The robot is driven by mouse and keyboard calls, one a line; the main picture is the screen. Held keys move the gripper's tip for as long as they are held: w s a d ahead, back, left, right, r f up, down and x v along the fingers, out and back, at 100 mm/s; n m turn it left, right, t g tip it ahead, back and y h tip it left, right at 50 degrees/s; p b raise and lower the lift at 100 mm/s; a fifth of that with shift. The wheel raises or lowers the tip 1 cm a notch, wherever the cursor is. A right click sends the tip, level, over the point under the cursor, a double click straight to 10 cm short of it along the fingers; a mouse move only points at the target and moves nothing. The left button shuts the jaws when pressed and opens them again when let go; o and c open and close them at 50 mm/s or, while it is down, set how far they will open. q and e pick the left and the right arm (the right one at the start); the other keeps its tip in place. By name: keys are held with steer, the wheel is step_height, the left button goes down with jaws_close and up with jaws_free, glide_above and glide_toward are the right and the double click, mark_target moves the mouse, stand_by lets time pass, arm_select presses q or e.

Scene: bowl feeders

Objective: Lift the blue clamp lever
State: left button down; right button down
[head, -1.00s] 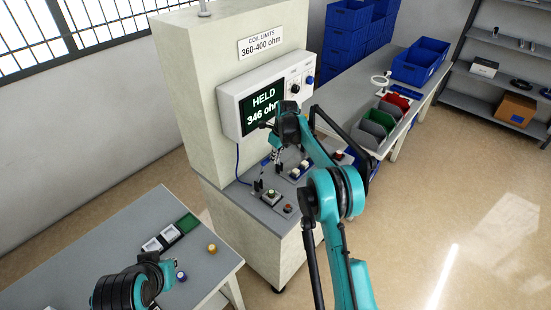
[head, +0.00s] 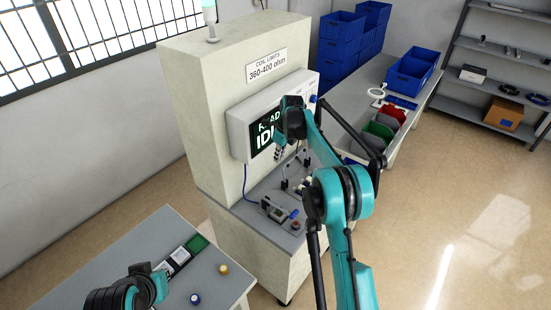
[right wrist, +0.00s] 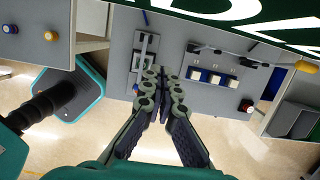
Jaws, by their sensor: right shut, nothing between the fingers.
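The blue clamp lever (head: 294,214) shows as a small blue tip at the right end of a clamp fixture (head: 267,206) on the test bench. In the right wrist view, a blue tip (right wrist: 136,87) shows at the near end of the fixture (right wrist: 146,44). My right gripper (head: 278,154) is shut and empty, above the bench in front of the screen and apart from the lever. In the right wrist view its fingertips (right wrist: 165,76) are together, just right of the fixture in the picture. My left arm is at the lower left; its fingers cannot be made out.
The screen (head: 262,134), partly covered by my right arm, reads roughly READY, IDLE. White-and-blue parts (right wrist: 213,77) stand in a row to the right. A side table (head: 120,262) holds yellow (head: 223,269) and blue (head: 195,298) cylinders.

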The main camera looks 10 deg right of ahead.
steer(key=shift+f, duration=0.1)
steer(key=s+d+f+t+y+b, duration=0.2)
steer(key=s+d+f+b, duration=0.25)
steer(key=f, duration=0.45)
steer(key=s+d+f+t+y+b, duration=0.1)
steer(key=s+d+f+y+b, duration=0.15)
steer(key=d+f+b, duration=0.5)
steer(key=s+d+f+t+y+b, duration=0.1)
steer(key=s+f+t+b, duration=0.3)
steer(key=s, duration=0.6)
steer(key=shift+s+f+t, duration=0.25)
steer(key=shift+f+t, duration=0.05)
steer(key=shift+f, duration=0.3)
steer(key=shift+y, duration=0.25)
steer(key=b+x, duration=0.3)
steer(key=x, duration=0.7)
steer(key=shift+f, duration=0.1)
